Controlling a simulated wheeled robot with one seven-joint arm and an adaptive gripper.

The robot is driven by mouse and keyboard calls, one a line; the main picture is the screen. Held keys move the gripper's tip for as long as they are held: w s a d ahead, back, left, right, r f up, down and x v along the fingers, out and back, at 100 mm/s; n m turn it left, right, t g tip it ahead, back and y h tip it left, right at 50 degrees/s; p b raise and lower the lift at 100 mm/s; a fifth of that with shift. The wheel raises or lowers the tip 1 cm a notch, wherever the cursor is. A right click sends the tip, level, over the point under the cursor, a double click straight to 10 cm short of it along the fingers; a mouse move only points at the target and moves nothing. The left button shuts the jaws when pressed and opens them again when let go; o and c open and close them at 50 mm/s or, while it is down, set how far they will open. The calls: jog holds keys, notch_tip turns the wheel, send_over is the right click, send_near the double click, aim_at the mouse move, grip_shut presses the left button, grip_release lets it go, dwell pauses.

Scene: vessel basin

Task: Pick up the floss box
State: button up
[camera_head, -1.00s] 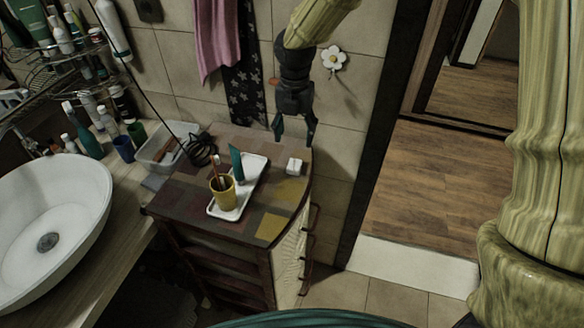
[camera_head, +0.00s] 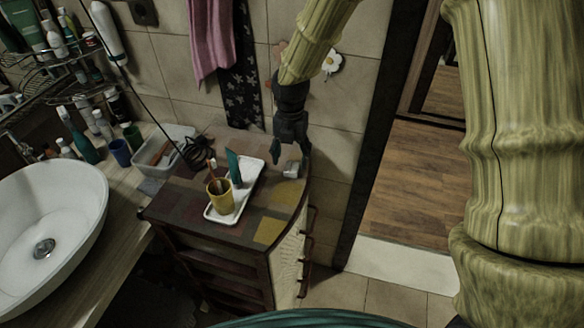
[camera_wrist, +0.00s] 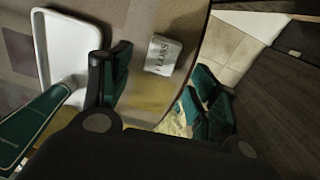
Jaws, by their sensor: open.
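The floss box (camera_head: 291,169) is a small white box on the right part of the patterned cabinet top. In the wrist view the floss box (camera_wrist: 163,54) lies with its lettered face up, just beyond the gap between my fingers. My gripper (camera_head: 290,156) is open and empty, low over the cabinet top at the box, and partly covers it in the head view. In the wrist view my gripper (camera_wrist: 158,82) has one dark green finger to the left of the box and the other to the lower right, past the cabinet edge. Whether either finger touches the box cannot be told.
A white tray (camera_head: 250,182) left of the box holds a yellow cup (camera_head: 220,194) with a brush and an upright teal tube (camera_head: 234,167). The cabinet's right edge is close to the box. A tiled wall (camera_head: 335,110) stands behind. A sink (camera_head: 75,215) is at left.

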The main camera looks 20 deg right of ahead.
aim_at(291, 170)
jog(key=shift+s+f+p, duration=0.15)
jog(key=shift+f+p, duration=0.7)
jog(key=shift+f, duration=1.35)
jog(key=c, duration=0.9)
